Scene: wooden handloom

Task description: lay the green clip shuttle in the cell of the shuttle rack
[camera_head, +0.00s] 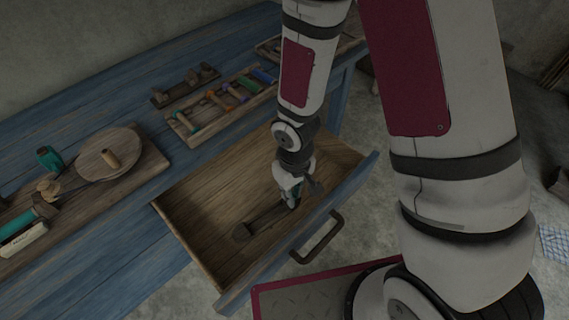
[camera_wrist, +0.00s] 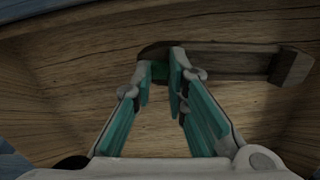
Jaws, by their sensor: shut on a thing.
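My gripper (camera_head: 291,203) points down into the open drawer and is shut on the green clip shuttle (camera_wrist: 160,72). Only a small dark green part shows between the teal finger pads; the fingers hide the rest. A dark wooden bar (camera_head: 268,217) with an end block lies on the drawer floor at the fingertips. It runs to the right in the wrist view (camera_wrist: 240,62). I cannot tell whether the green part is joined to this bar or rests on it. I cannot tell for sure which piece is the shuttle rack.
The drawer (camera_head: 195,205) has raised walls and a dark front handle (camera_head: 318,240). On the blue bench (camera_head: 110,100) stand a dark holder with blocks (camera_head: 185,88), a tray of coloured pieces (camera_head: 190,135) and a board (camera_head: 148,165) with a round disc. Much of the drawer floor is clear.

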